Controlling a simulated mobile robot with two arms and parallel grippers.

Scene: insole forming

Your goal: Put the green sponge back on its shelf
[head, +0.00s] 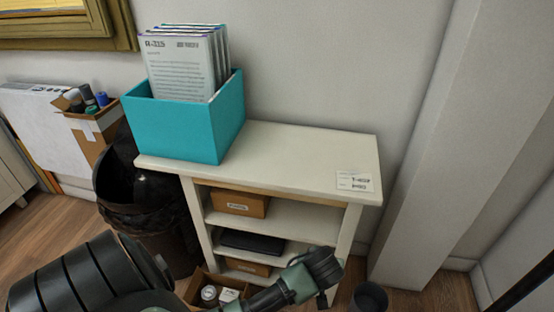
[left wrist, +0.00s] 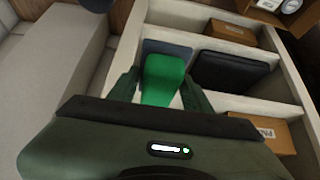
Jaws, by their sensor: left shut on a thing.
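The green sponge (left wrist: 162,80) is a bright green block between the fingers of my left gripper (left wrist: 160,92), which is shut on it. In the left wrist view it is in front of the white shelf unit (left wrist: 180,18), over or near a flat blue-grey patch (left wrist: 180,50); I cannot tell if it touches a board. In the head view my left gripper (head: 318,268) is at the lower right front of the shelf unit (head: 290,148); the sponge is hidden there. My right gripper is not in view.
The shelves hold a cardboard box (head: 240,203), a black flat item (head: 250,243) and a lower box (head: 248,266). A teal bin (head: 180,128) of booklets stands on top. A dark waste bin (head: 140,215) is at left. An open carton (head: 195,288) is low in front.

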